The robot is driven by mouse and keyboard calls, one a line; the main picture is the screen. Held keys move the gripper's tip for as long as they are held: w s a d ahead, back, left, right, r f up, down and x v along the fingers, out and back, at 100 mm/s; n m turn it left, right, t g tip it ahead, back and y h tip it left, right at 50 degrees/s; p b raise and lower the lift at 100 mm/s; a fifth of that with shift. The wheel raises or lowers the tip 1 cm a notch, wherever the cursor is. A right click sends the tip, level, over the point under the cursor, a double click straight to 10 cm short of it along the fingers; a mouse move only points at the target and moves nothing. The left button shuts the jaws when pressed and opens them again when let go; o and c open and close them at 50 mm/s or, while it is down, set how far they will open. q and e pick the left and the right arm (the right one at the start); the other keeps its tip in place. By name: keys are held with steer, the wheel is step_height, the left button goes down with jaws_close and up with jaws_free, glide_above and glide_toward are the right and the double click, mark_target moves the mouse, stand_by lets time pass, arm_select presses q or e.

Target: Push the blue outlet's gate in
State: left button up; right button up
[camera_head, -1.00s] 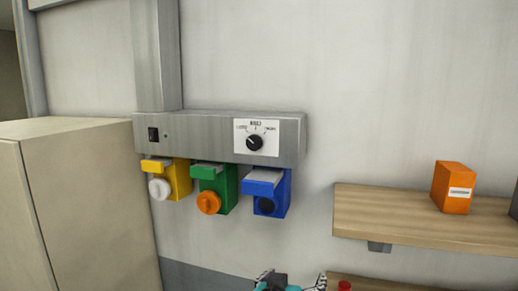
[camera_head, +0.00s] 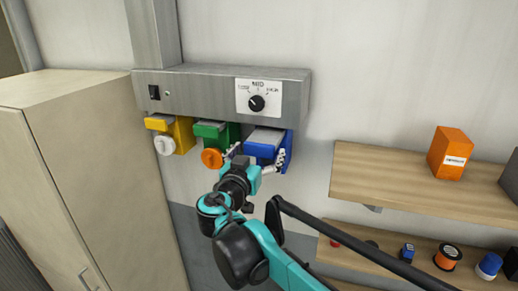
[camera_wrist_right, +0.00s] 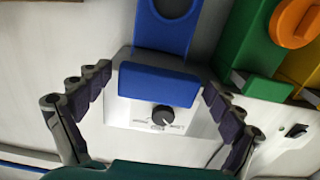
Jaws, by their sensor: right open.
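The blue outlet (camera_head: 283,155) hangs under the right end of the grey metal box. Its gate (camera_head: 262,150), a blue-fronted slide with a pale top, sticks out toward me. My right gripper (camera_head: 258,156) is just in front of it, open, one finger toward each side. In the wrist view, which is upside down, the gate's blue front (camera_wrist_right: 158,85) lies between the spread fingers of my right gripper (camera_wrist_right: 159,80), with gaps on both sides. The blue outlet's round opening (camera_wrist_right: 172,6) shows behind it. My left gripper is out of view.
The green outlet (camera_head: 226,136) with an orange cap (camera_head: 212,158) is close beside my gripper. The yellow outlet (camera_head: 181,133) with a white cap is further left. A dial (camera_head: 256,103) is above. Wooden shelves (camera_head: 420,185) are at right, a cabinet (camera_head: 95,160) at left.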

mark_target(266, 140)
steer(key=c, duration=1.7)
steer(key=x, duration=0.6)
steer(key=shift+w+d+b, duration=0.1)
steer(key=shift+w+b, duration=0.05)
steer(key=shift+b, duration=0.25)
steer(key=shift+r, duration=0.1)
steer(key=o, duration=1.7)
steer(key=shift+w, duration=0.2)
